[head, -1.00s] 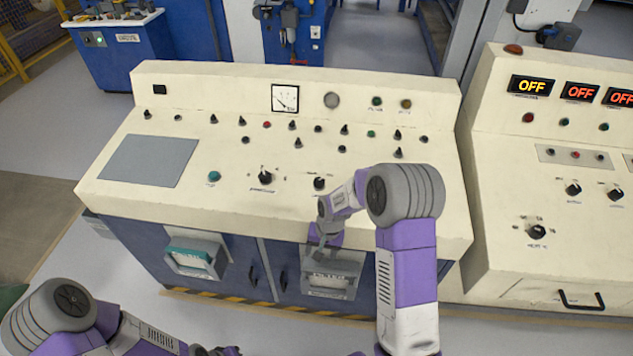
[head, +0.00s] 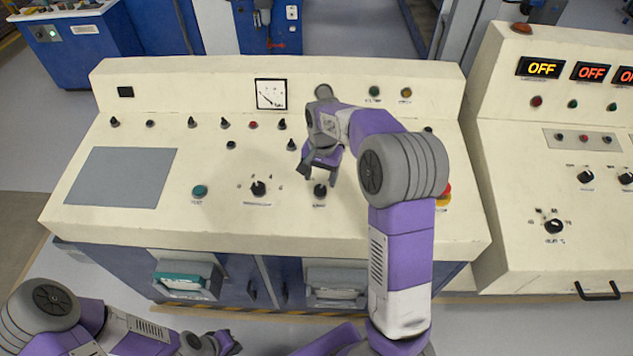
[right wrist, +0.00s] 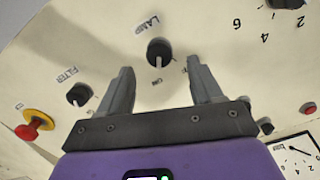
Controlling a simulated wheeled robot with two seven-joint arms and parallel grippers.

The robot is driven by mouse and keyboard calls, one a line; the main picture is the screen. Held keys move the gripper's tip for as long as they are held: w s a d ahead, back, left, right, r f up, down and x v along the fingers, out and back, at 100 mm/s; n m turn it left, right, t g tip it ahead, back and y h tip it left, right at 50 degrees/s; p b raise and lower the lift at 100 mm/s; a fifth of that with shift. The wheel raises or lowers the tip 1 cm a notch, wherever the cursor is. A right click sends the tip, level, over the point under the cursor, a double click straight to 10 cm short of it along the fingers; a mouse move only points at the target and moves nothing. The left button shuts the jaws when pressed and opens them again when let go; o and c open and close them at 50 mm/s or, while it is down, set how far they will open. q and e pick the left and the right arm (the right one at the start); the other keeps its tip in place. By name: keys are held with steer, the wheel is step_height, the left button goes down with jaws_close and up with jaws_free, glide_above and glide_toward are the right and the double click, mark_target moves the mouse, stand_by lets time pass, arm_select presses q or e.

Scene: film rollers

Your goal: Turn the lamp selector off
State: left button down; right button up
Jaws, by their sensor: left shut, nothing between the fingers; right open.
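The lamp selector (head: 320,190) is a black knob on the cream sloping panel (head: 225,225), with its "LAMP" label beside it. In the right wrist view the knob (right wrist: 160,50) shows upside down, its white pointer mark towards the "ON" marking. Another marking by the right finger is partly hidden. My right gripper (head: 316,176) is open and empty above the panel, close to the knob. In the right wrist view its fingertips (right wrist: 159,72) lie either side of the knob's line, apart from it. My left gripper (head: 230,345) is shut and empty, low in front of the console.
The filter knob (right wrist: 78,95) and a red emergency button (right wrist: 32,128) on yellow stand beside the lamp knob. A numbered selector (head: 258,188) and a teal button (head: 200,191) are to its left. A second console (head: 550,170) with "OFF" displays stands at right.

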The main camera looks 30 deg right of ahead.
mark_target(320, 189)
step_height(320, 189, down, 5)
steer(key=shift+s+b, duration=0.1)
steer(key=shift+b, duration=0.35)
steer(key=c, duration=1.1)
steer(key=shift+o, duration=0.2)
